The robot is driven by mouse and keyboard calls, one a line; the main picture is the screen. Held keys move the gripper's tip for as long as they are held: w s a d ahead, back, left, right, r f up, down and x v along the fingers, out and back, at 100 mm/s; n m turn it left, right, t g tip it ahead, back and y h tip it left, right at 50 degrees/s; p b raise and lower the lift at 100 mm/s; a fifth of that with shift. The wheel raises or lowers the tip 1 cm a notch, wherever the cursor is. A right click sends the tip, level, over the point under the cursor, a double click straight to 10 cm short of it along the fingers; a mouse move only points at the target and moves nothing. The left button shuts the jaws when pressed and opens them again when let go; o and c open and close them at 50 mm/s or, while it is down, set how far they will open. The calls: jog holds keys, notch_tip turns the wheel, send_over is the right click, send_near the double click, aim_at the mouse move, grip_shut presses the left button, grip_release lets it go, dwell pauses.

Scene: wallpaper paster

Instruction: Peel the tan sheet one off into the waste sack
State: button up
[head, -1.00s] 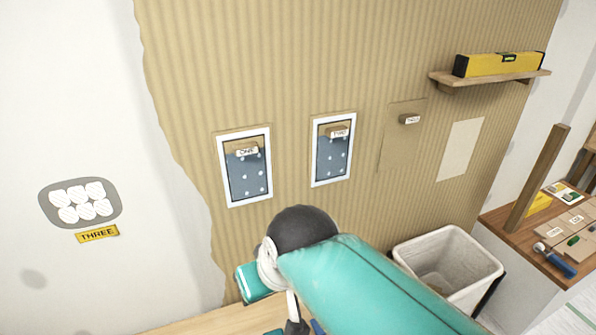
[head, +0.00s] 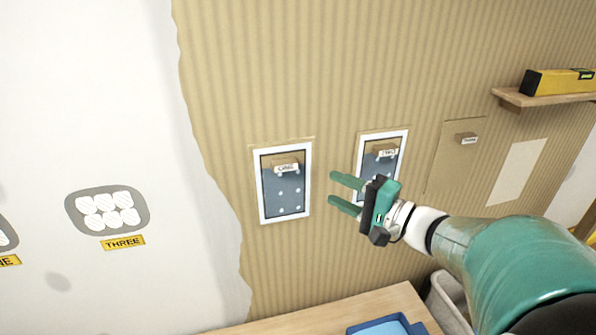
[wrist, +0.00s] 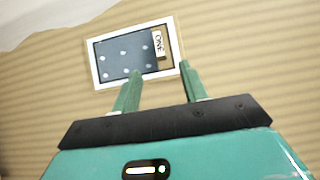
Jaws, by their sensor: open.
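The tan tab labelled ONE (head: 287,163) sits at the top of a white-framed, blue-grey panel with white dots (head: 283,190) on the corrugated tan wall. The label ONE and its tan tab (wrist: 164,45) also show in the wrist view, at the panel's right end. My gripper (head: 334,188) is open and empty, to the right of panel one and in front of the left edge of a similar second panel. In the wrist view my fingers (wrist: 160,72) point toward panel one, apart in the picture. The white waste sack (head: 452,312) is low at right, mostly hidden by my arm.
A second framed panel (head: 379,181) has a similar labelled tab. Right of it is a flat tan sheet (head: 452,172) with a tab, then a pale patch (head: 517,172). A shelf (head: 545,98) holds a yellow level. A blue tray (head: 385,327) sits on the bench below.

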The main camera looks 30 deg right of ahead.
aim_at(286, 168)
jog(key=x, duration=1.3)
jog(key=shift+w+a+f, duration=0.15)
jog(key=shift+w+f, duration=0.05)
jog(key=shift+w, duration=0.15)
jog(key=shift+s, duration=0.1)
grip_shut()
